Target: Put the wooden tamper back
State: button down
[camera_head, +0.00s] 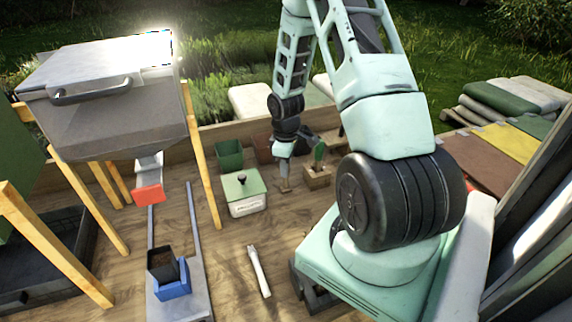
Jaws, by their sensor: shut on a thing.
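My gripper (284,156) is at the far middle of the work table, pointing down. It is shut on the wooden tamper (285,182), a small tan piece that shows below the fingertips. The tamper's top is hidden by the gripper. Its lower end is at or just above the table; I cannot tell whether it touches. A small wooden block (317,180) stands just right of the tamper, with a green-handled tool (319,154) upright in it.
A green-lidded white box (245,195) stands left of the gripper, with a green pot (229,154) behind it. A white tool (259,270) lies in front. A blue holder (172,287) with a dark pot sits on rails at left, near a grey hopper (100,100).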

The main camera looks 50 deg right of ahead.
jog(key=shift+f, duration=0.2)
jog(key=c, duration=1.2)
grip_release()
notch_tip(320, 180, up, 12)
jog(key=shift+r+b, duration=0.15)
jog(key=shift+b, duration=1.1)
